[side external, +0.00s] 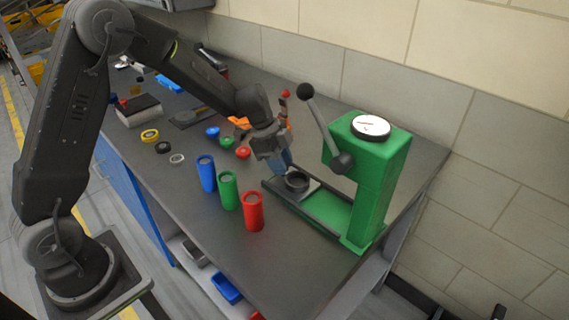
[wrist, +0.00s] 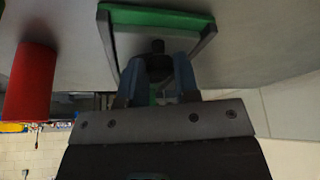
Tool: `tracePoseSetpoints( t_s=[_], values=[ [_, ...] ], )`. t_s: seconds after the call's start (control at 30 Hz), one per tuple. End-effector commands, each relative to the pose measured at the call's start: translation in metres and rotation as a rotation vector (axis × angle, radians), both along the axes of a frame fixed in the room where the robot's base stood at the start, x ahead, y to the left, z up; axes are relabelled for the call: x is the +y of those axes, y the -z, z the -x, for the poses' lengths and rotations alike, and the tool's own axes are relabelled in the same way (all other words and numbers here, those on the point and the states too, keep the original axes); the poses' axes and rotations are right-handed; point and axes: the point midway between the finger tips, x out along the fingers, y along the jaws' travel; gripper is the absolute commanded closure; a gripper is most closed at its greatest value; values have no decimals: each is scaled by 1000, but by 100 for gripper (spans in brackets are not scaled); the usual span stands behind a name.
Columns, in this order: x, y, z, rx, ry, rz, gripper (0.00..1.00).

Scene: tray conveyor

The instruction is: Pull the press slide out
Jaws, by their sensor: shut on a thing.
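The green press (side external: 370,170) stands at the right end of the bench, with a lever and a round white dial on top. In the wrist view my gripper (wrist: 158,75) is shut on the slide's small dark handle (wrist: 158,46). The fingers hide part of the slide.
Blue (side external: 206,173), green (side external: 228,190) and red (side external: 252,211) cylinders stand upright left of the press. Several coloured caps and rings lie behind them. The press lever (side external: 322,125) slants up close to my wrist. The front right bench top is bare.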

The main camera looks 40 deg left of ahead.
Motion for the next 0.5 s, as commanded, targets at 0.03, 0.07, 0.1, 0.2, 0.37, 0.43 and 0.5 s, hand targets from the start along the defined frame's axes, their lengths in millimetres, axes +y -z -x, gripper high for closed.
tracePoseSetpoints(
  t_s=[0.03, 0.07, 0.1, 0.2, 0.37, 0.43, 0.5],
  values=[
    [0, 0, 0, 0, 1, 0, 68],
    [-1, 0, 0, 0, 1, 0, 65],
    [-1, 0, 0, 0, 1, 0, 61],
    [-1, 0, 0, 0, 1, 0, 52],
    [-1, 0, 0, 0, 1, 0, 46],
    [-1, 0, 0, 1, 0, 0, 46],
    [-1, -1, 0, 0, 0, 0, 46]
  ],
)
